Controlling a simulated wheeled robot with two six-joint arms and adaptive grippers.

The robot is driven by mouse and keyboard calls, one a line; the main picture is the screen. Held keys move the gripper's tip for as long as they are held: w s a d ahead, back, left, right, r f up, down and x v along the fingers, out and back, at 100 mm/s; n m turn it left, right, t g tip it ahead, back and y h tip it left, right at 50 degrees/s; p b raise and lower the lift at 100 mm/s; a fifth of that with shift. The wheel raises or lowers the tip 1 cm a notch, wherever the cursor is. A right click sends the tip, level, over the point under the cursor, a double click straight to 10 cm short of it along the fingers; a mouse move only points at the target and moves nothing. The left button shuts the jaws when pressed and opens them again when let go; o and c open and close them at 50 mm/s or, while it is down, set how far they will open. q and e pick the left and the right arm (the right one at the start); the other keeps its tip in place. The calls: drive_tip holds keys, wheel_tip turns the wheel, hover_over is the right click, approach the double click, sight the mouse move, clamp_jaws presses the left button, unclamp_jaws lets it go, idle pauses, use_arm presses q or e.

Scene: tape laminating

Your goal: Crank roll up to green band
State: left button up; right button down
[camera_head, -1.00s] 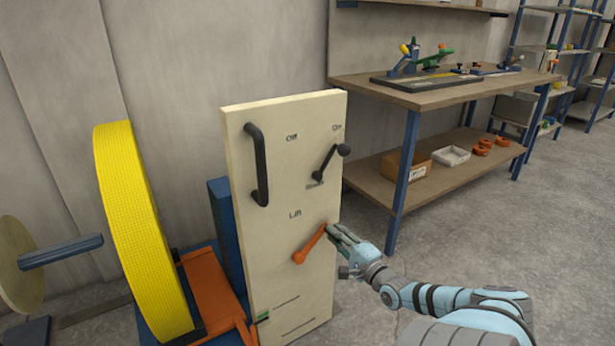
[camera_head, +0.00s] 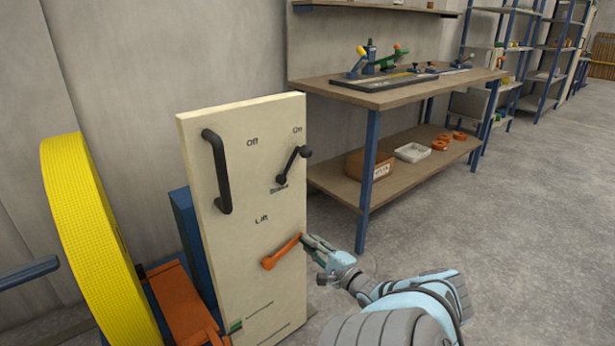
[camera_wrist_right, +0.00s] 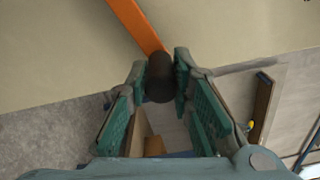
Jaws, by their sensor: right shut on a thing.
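The cream panel (camera_head: 200,160) stands upright with an orange lift crank (camera_head: 281,252) on its lower front, pointing up and to the right. My right gripper (camera_head: 308,240) is shut on the crank's outer end. In the right wrist view the dark crank knob (camera_wrist_right: 160,78) sits between the fingers of my right gripper (camera_wrist_right: 163,85), with the orange arm (camera_wrist_right: 140,27) behind it. The yellow roll (camera_head: 95,240) stands upright left of the panel. A small green band (camera_head: 236,326) shows low on the panel, beside a slot line. My left gripper is not in view.
A black handle (camera_head: 217,170) and a black Off/On lever (camera_head: 293,165) are on the panel's upper part. An orange platform (camera_head: 182,300) lies between roll and panel. A workbench (camera_head: 395,95) stands at the back right. The floor (camera_head: 530,220) at right is clear.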

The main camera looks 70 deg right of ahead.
drive_tip(key=shift+s+a+f, duration=0.1)
drive_tip(key=shift+a+f, duration=0.05)
drive_tip(key=shift+f, duration=0.25)
drive_tip(key=c, duration=1.5)
unclamp_jaws()
drive_tip(key=shift+o, duration=0.4)
drive_tip(key=shift+f, duration=0.1)
drive_tip(key=v, duration=1.1)
drive_tip(key=shift+s, duration=0.35)
